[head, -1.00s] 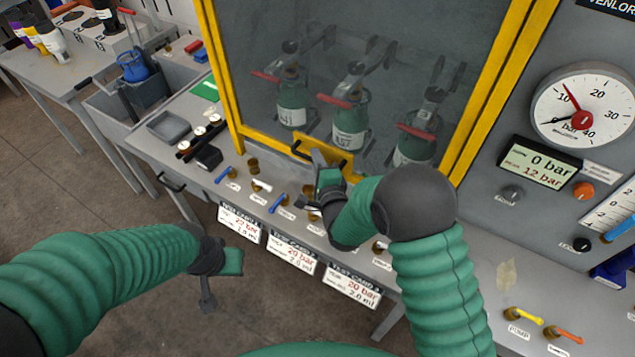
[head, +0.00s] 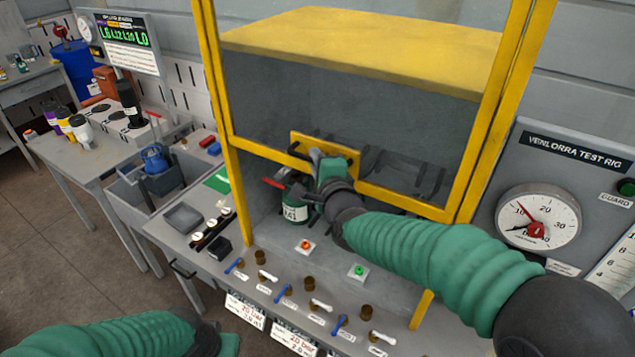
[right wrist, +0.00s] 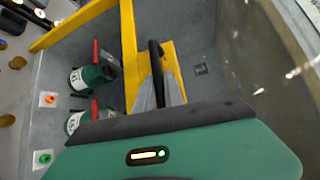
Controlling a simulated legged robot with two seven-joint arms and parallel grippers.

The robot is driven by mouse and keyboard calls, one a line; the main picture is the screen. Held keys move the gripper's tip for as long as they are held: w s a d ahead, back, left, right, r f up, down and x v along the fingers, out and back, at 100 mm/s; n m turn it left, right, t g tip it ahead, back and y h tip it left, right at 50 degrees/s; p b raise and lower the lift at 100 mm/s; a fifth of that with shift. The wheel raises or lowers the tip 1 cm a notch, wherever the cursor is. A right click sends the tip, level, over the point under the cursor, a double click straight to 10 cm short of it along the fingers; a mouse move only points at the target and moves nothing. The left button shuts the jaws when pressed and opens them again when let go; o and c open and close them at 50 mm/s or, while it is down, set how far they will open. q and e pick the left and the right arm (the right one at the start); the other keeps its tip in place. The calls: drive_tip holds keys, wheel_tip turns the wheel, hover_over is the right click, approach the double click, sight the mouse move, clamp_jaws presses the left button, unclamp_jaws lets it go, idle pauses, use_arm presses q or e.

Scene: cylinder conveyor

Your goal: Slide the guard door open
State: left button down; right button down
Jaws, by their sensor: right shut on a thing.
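The guard door (head: 236,139) is a clear panel in a yellow frame. Its lower bar stands well above the bench, with an open gap beneath. A black handle on a yellow plate (head: 298,139) sits on that bar. My right gripper (head: 318,158) is shut on the door handle (right wrist: 156,52), which passes between the fingers in the right wrist view.
A pressure gauge (head: 538,218) is on the right panel. A grey tray (head: 183,218) and a side table (head: 60,150) are at left.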

wheel_tip(320, 180, up, 10)
drive_tip(key=p, duration=0.3)
drive_tip(key=shift+r, duration=0.15)
drive_tip(key=c, duration=1.6)
unclamp_jaws()
drive_tip(key=shift+a, duration=0.1)
drive_tip(key=shift+o, duration=0.7)
drive_tip(key=shift+a, duration=0.15)
